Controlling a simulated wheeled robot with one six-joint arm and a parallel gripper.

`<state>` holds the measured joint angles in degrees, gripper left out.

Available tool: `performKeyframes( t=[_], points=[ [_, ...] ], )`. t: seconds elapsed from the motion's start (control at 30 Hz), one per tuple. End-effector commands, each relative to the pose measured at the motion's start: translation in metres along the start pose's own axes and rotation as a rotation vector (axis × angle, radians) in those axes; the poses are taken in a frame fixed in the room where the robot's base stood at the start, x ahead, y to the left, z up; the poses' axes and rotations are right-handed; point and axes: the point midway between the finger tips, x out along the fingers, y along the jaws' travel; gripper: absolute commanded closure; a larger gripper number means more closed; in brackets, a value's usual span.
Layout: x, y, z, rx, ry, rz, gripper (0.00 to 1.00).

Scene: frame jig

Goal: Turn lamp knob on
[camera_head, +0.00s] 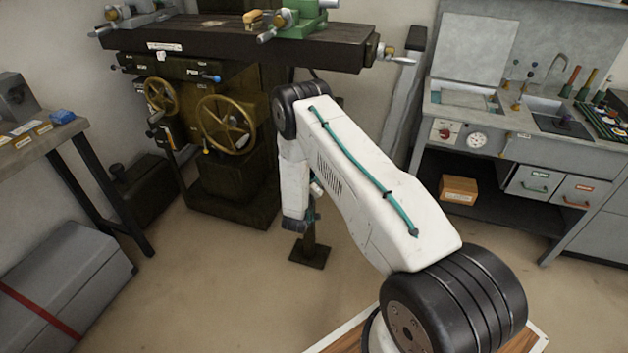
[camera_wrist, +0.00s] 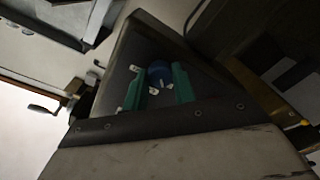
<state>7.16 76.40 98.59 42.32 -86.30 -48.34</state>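No lamp can be made out in either view. On the front panel of the grey workbench at the right, a small red knob (camera_head: 445,133) sits on a pale plate, beside a round white dial (camera_head: 477,140); I cannot tell whether either belongs to a lamp. My gripper (camera_wrist: 158,88) shows two green fingers standing apart in the wrist view. A round blue part (camera_wrist: 160,72) shows between them, and I cannot tell whether it touches them. In the head view my gripper hangs low in front of the dark machine, well left of the workbench, small and partly hidden by my arm.
A dark milling machine (camera_head: 235,185) with brass handwheels (camera_head: 226,125) stands behind my arm. The grey workbench (camera_head: 520,150) has a sink, tools and drawers (camera_head: 535,183). A cardboard box (camera_head: 459,190) sits on its lower shelf. A grey chest (camera_head: 65,280) stands at left.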

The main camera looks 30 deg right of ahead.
Motion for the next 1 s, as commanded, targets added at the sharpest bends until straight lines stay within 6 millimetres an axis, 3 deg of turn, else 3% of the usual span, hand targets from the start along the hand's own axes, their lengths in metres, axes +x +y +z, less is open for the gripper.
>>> performKeyframes(
  t=[0.47,1.0],
  points=[
    [-0.0005,-0.0005,-0.0003,0.082,0.004,0.002,0.96],
    [-0.0009,-0.0017,-0.0001,0.545,0.019,0.016,0.96]
  ],
)
